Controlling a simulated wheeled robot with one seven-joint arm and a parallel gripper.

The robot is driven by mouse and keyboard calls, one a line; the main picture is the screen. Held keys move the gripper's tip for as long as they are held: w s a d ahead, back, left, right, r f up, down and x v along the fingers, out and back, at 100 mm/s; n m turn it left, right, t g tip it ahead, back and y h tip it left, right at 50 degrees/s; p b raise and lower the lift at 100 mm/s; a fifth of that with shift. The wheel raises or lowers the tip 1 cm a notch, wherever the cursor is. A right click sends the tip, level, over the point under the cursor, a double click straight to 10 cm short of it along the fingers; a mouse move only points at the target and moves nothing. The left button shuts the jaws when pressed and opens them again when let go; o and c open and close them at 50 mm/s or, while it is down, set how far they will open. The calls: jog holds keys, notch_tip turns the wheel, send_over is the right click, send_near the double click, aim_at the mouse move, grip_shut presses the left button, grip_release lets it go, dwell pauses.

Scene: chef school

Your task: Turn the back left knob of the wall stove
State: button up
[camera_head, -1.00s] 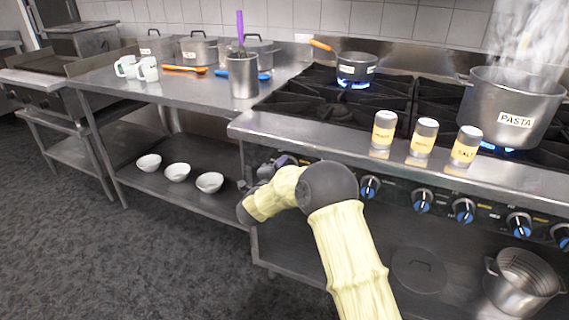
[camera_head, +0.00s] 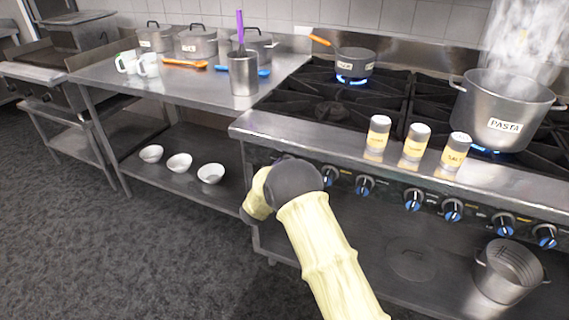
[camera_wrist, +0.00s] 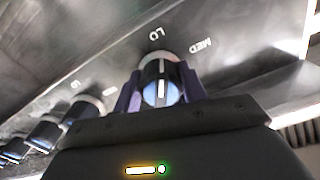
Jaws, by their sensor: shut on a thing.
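The wall stove (camera_head: 340,150) has a row of dark knobs with blue faces along its front. In the wrist view a knob (camera_wrist: 160,84) stands between the two purple fingers of my gripper (camera_wrist: 160,96), which is shut on it. Its white mark points nearly straight up in that picture, close to the "LO" print; "MED" is printed to the right. In the head view my arm hides this knob and my gripper at the stove's left front. A small saucepan (camera_head: 354,68) with an orange handle sits on the back left burner, over a blue flame.
Other knobs (camera_head: 364,185) run to the right of my arm. Several shakers, including one marked salt (camera_head: 455,152), stand on the stove's front ledge. A steaming pasta pot (camera_head: 500,105) sits at right. White bowls (camera_head: 180,163) lie on the left table's lower shelf.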

jog(key=shift+s+a+f+n+p, duration=0.15)
jog(key=shift+n+p, duration=0.3)
jog(key=shift+n, duration=0.65)
jog(key=o, duration=1)
jog(key=shift+c, duration=0.2)
jog(key=v, duration=1.7)
jog(key=shift+p, duration=0.3)
